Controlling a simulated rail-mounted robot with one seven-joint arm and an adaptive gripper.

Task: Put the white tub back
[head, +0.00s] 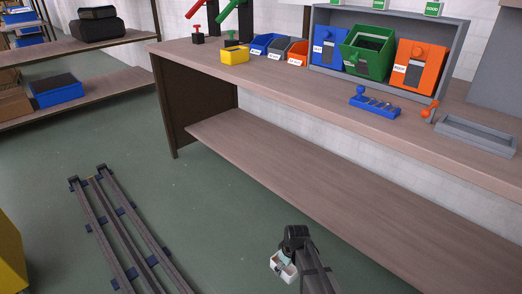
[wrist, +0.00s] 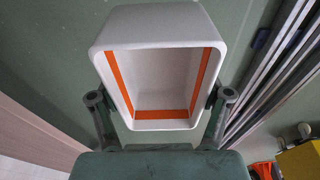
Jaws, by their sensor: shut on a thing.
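The white tub (wrist: 150,22) fills the middle of the wrist view, with its open side facing the camera. Orange strips run along its inside, and it looks empty. My gripper (head: 292,250) is shut on the tub, with one dark finger on each side of it. In the head view, the tub (head: 281,268) is small and partly hidden by my gripper. My gripper holds it over the green floor, in front of the workbench (head: 400,127).
The workbench has a bare lower shelf (head: 300,170). On its top are a grey rack (head: 390,13) with blue, green and orange bins, small bins, a yellow block (head: 235,57), a blue holder (head: 375,105) and a grey tray (head: 475,135). Shelving (head: 90,95) stands at left.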

